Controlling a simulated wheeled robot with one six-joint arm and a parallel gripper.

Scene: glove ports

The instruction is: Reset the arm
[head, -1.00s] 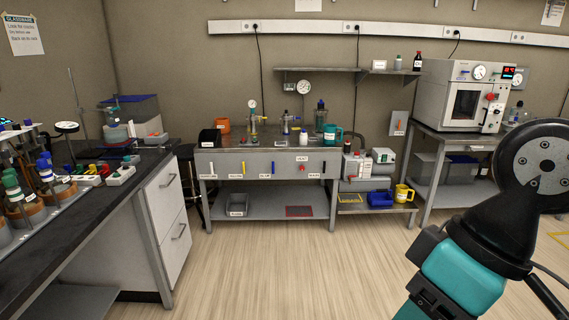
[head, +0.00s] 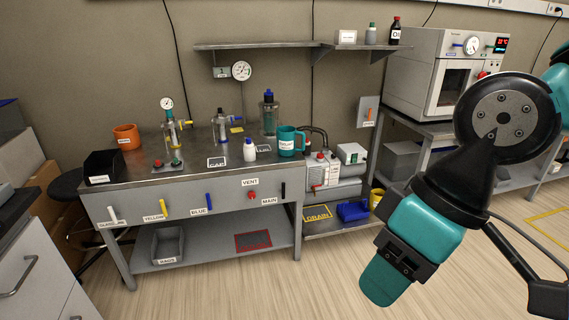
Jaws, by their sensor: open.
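Part of my own arm fills the right side of the head view, with teal and black links and a round black joint with a grey bolted face. It stands over the floor in front of the steel bench (head: 165,202), apart from it as far as I can see. No gripper fingers can be made out, so my gripper is not visible. Nothing held can be seen.
On the bench stand an orange pot (head: 127,137), a black bin (head: 103,167), a white bottle (head: 249,150) and a teal mug (head: 290,141). An oven (head: 450,75) stands behind my arm. A drawer cabinet (head: 35,265) is at left. The floor between is open.

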